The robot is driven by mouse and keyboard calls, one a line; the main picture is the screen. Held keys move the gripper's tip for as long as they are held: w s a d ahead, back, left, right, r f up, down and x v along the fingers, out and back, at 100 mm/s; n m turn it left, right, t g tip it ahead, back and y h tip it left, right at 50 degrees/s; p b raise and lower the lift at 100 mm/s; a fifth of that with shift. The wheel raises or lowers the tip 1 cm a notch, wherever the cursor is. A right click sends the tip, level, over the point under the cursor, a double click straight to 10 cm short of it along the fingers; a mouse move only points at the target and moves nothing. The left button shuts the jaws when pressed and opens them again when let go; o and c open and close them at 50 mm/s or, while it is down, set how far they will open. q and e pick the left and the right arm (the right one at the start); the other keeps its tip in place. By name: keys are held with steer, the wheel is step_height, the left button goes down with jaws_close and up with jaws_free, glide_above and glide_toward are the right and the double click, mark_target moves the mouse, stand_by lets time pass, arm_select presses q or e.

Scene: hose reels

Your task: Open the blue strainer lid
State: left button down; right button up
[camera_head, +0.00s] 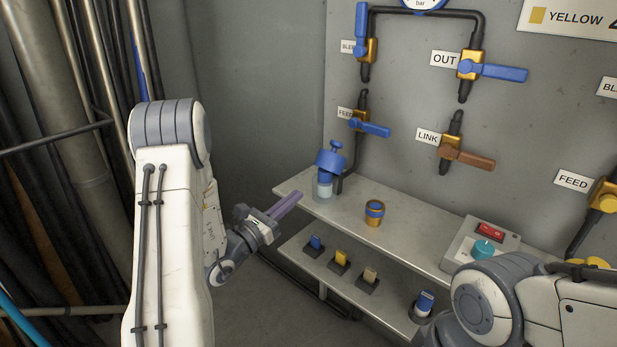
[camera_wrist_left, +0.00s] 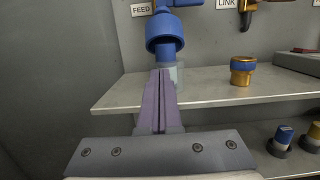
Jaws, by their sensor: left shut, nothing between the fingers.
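The blue strainer lid (camera_head: 331,161) is a wide blue cap with a small knob on top. It sits above a clear strainer bowl (camera_head: 323,188) at the left end of the upper shelf. The lid also shows in the left wrist view (camera_wrist_left: 165,35), just beyond the fingertips. My left gripper (camera_head: 297,196) is shut and empty, its purple fingers pointing towards the strainer from the left, apart from it in the head view. In the left wrist view the fingers (camera_wrist_left: 160,74) overlap part of the clear bowl. My right gripper is not in view.
A brass fitting with a blue band (camera_head: 374,213) stands on the upper shelf (camera_head: 412,240), right of the strainer. A control box (camera_head: 480,246) is further right. The lower shelf (camera_head: 350,292) holds several coloured pieces. Valves with blue handles (camera_head: 370,129) are on the wall above.

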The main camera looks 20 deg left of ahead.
arm_select(q)
steer(key=w+r, duration=0.1)
steer(key=w+d+r, duration=0.1)
steer(key=w, duration=0.1)
steer(key=w+r, duration=0.1)
steer(key=shift+w+d, duration=0.35)
steer(key=shift+d, duration=0.05)
steer(key=shift+w+d+r, duration=0.15)
steer(key=shift+w+r, duration=0.25)
steer(key=shift+r, duration=0.05)
